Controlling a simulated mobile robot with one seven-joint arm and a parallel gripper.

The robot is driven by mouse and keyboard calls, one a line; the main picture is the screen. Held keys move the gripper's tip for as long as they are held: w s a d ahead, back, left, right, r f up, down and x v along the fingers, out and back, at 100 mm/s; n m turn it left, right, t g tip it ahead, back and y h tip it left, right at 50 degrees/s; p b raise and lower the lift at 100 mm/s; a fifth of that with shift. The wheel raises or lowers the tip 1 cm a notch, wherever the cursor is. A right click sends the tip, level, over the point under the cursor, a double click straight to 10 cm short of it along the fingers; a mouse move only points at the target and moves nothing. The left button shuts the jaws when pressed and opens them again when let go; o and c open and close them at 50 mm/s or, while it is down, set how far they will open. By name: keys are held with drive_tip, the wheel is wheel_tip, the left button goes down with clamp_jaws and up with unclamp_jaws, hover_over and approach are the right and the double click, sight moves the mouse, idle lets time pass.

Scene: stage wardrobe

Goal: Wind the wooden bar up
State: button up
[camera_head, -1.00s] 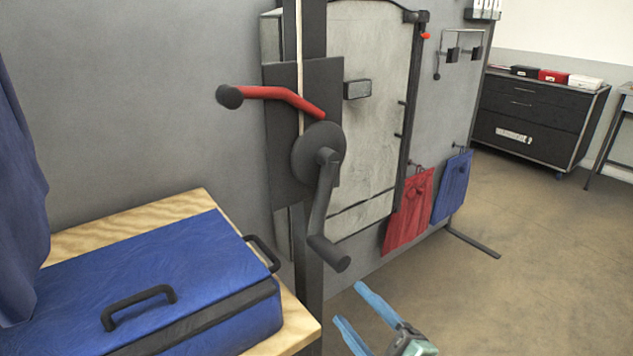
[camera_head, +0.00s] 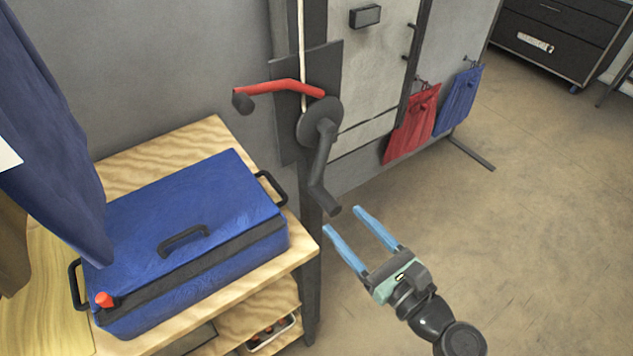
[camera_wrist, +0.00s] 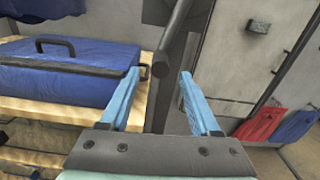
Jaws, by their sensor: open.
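A winch is mounted on a dark plate (camera_head: 287,144) on a post. Its dark crank (camera_head: 321,165) hangs down from a round hub (camera_head: 320,122) and ends in a cylindrical grip (camera_head: 325,202). A red lever (camera_head: 283,87) with a dark knob sticks out to the left above the hub. A pale cord (camera_head: 302,45) runs up from the winch. My gripper (camera_head: 342,223) is open and empty, just below and in front of the crank grip. In the wrist view the crank grip (camera_wrist: 160,66) shows between the blue fingertips, apparently beyond them. No wooden bar is clearly visible.
A blue case (camera_head: 190,235) with dark handles lies on a wooden table (camera_head: 165,145) to the left. Blue cloth (camera_head: 45,130) hangs at far left. Red (camera_head: 412,125) and blue (camera_head: 459,100) bags hang behind.

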sight(316, 191)
drive_tip(key=x, duration=1)
clamp_jaws()
idle(1.2)
